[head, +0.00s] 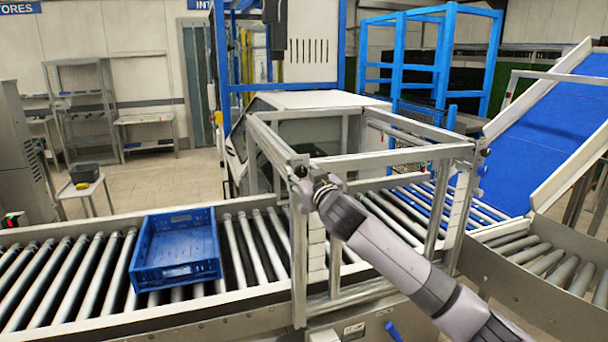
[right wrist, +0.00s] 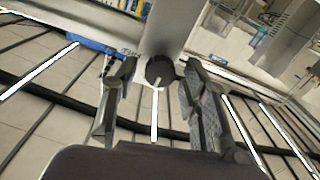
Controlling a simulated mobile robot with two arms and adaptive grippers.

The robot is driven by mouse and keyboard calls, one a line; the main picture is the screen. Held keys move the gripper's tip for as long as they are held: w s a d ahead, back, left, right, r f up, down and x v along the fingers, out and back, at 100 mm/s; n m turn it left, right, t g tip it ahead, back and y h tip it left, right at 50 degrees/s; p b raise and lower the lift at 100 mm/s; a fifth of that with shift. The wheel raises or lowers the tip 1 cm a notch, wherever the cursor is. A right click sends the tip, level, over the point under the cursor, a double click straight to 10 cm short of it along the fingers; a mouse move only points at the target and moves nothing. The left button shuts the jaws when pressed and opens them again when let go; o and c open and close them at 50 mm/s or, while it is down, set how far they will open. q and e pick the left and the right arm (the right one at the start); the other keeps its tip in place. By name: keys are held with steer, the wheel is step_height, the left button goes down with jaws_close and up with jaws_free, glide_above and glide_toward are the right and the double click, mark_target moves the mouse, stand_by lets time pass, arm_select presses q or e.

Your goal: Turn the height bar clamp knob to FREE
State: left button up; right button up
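The height bar clamp knob (right wrist: 160,71) is a small dark round knob with a light pointer line, on a grey metal bar in the right wrist view. In the head view a dark knob (head: 299,169) shows at the near left corner of the metal frame. My right gripper (head: 317,184) is at that corner. In the right wrist view its two fingers are apart, one on each side of the knob, with gaps visible. I cannot read any FREE mark. My left gripper is not in view.
The aluminium frame (head: 400,158) spans the roller conveyor (head: 75,277). A blue crate (head: 178,272) sits on the rollers to the left. A blue belt incline (head: 545,130) rises at the right. A blue handle (head: 393,331) hangs at the front edge.

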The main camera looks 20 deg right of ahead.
jaws_close()
